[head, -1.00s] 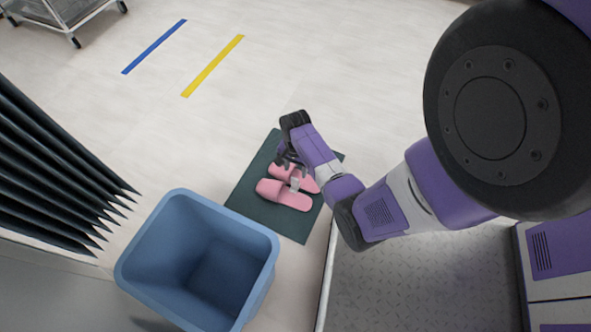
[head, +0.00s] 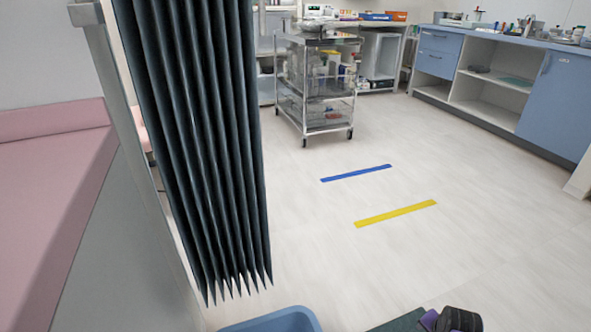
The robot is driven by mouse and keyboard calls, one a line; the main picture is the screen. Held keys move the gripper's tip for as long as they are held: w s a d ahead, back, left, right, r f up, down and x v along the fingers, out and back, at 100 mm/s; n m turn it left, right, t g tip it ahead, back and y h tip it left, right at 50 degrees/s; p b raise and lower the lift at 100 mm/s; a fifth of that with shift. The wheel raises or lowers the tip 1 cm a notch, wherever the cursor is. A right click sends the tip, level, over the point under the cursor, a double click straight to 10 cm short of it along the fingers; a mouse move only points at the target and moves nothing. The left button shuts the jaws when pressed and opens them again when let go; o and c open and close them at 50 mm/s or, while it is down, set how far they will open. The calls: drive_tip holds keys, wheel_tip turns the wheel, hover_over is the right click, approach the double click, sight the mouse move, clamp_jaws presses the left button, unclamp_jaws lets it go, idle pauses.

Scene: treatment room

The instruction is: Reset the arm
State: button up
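Only a small dark and purple part of my arm (head: 452,319) shows, at the bottom edge right of centre in the head view. My gripper's fingers are below the picture and out of sight. I cannot see whether they are open, shut or holding anything. The dark green mat (head: 402,322) shows only as a corner beside my arm. No slippers are in view.
A blue bin (head: 275,322) shows its rim at the bottom. A dark pleated curtain (head: 200,140) hangs at left beside a pink couch (head: 55,190). A metal trolley (head: 318,85) and blue cabinets (head: 555,105) stand behind. The floor with blue and yellow strips is clear.

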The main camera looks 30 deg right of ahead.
drive_tip(key=w+a+r+n+t+h, duration=0.2)
drive_tip(key=a+r+n+t, duration=0.2)
drive_tip(key=a+r, duration=0.5)
drive_tip(key=w+a+r+n+t+h, duration=0.2)
drive_tip(key=a+r+n+t, duration=0.3)
drive_tip(key=a+r, duration=0.35)
drive_tip(key=s+a+r+n+t+y, duration=0.25)
drive_tip(key=s+a+r, duration=0.25)
drive_tip(key=a+r, duration=0.3)
drive_tip(key=s+a+r+n+t+y, duration=0.1)
drive_tip(key=s+a+r+n+t, duration=0.1)
drive_tip(key=s+a+r+n, duration=0.45)
drive_tip(key=s+a+r+g+y, duration=0.1)
drive_tip(key=s+a+r+y, duration=0.1)
drive_tip(key=s+a+y, duration=0.4)
wheel_tip(320, 180, up, 32)
drive_tip(key=w+h+p, duration=0.1)
drive_tip(key=h+p, duration=0.1)
drive_tip(key=p, duration=3)
drive_tip(key=shift+w+a+r, duration=0.25)
drive_tip(key=shift+w, duration=0.05)
